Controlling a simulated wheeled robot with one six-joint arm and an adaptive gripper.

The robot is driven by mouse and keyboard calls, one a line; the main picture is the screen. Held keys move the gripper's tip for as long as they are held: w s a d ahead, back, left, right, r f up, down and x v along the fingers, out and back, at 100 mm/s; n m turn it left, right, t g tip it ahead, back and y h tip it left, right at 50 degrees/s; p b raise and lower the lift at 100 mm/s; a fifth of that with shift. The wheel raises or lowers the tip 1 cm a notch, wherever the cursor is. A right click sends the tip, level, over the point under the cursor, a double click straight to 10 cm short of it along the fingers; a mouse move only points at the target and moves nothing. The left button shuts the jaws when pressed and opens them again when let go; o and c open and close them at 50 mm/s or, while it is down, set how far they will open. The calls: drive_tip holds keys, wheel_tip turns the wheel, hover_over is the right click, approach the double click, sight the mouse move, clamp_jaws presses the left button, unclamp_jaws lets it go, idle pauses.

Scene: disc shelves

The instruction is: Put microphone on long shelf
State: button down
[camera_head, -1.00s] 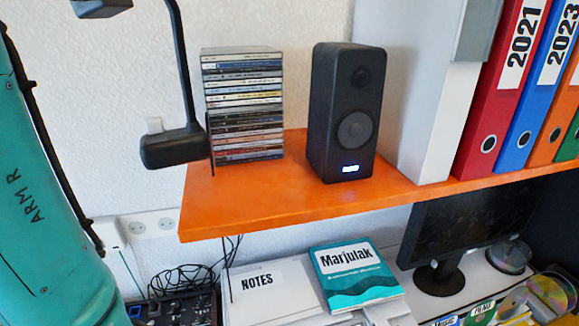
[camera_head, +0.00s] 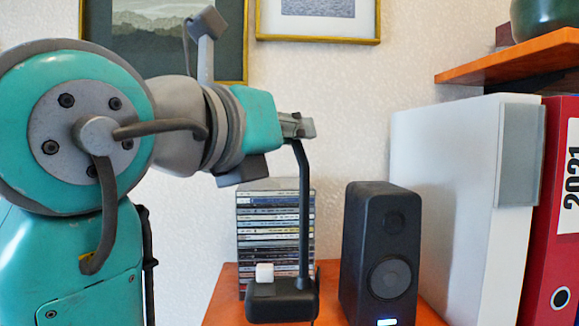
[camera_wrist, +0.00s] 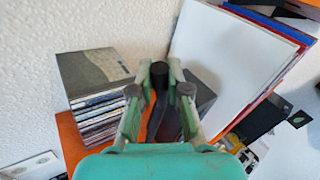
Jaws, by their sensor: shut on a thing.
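The microphone is a black desk type with a thin upright stem (camera_head: 304,215) and a block-like base (camera_head: 284,302) with a small white part on it. My gripper (camera_head: 299,126) is shut on its top end and holds it upright. In the wrist view its dark top (camera_wrist: 160,75) shows between the fingertips (camera_wrist: 160,82). In the head view the base overlaps the CD stack, left of the speaker. I cannot tell whether it touches the orange shelf (camera_head: 222,300), which also shows in the wrist view (camera_wrist: 70,138).
A tall CD stack (camera_head: 262,215) stands behind the microphone. A black speaker (camera_head: 381,255) is close on its right, then a white box (camera_head: 445,190) and a red binder (camera_head: 545,230). Another orange shelf (camera_head: 510,57) is higher at right. Two framed pictures hang above.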

drive_tip(key=shift+f, duration=2)
drive_tip(key=c, duration=1.1)
unclamp_jaws()
drive_tip(key=shift+c, duration=0.2)
drive_tip(key=v, duration=1.2)
drive_tip(key=shift+s+a, duration=0.1)
drive_tip(key=shift+a, duration=0.05)
